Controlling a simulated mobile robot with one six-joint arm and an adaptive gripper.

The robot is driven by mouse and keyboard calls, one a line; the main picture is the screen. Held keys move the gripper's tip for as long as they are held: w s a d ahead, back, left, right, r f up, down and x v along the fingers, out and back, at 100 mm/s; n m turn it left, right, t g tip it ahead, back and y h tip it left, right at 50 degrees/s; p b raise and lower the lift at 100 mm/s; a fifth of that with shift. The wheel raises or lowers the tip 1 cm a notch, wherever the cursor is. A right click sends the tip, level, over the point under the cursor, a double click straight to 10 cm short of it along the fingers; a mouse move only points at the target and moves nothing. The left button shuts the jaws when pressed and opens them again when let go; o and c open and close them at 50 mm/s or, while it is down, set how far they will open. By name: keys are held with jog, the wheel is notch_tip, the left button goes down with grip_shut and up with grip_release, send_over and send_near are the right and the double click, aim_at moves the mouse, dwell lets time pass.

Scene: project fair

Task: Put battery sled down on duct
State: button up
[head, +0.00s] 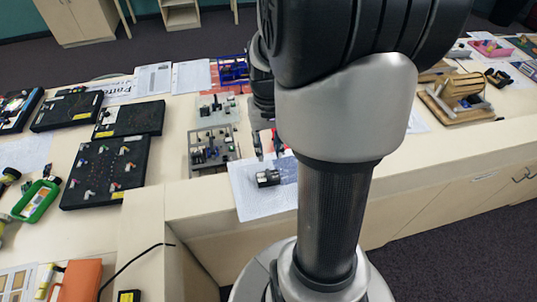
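My arm fills the middle of the head view. Its dark wrist end reaches down to the table at centre left, and my gripper (267,141) shows only in small part beside the arm's grey link. I cannot tell whether its fingers are open, shut or holding something. Red parts show around it, but I cannot tell what they belong to. A small black object (268,178) lies on a white printed sheet (247,200) near the table's front edge. I cannot tell whether it is the battery sled. I cannot make out the duct for certain; my arm hides part of the table.
Two grey boards with parts (203,167) (231,117) stand left of my gripper, with a blue frame (233,69) behind. Several black panels (78,193) lie farther left, near a green-framed object (36,201). A wooden device (455,104) stands at right. Bare tabletop (171,170) lies between panels and boards.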

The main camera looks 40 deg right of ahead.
jog(key=s+a+r+n+t, duration=0.1)
jog(key=a+r+n+t, duration=0.15)
jog(key=a+r, duration=0.65)
jog(key=s+a+r+n+t, duration=0.2)
jog(key=s+a+r+n, duration=0.1)
jog(key=s+a, duration=0.5)
jog(key=a+n, duration=0.1)
jog(key=a, duration=0.2)
jog(key=shift+s+a+r, duration=0.2)
jog(key=shift+r, duration=0.15)
notch_tip(320, 180, down, 14)
jog(key=b, duration=1.4)
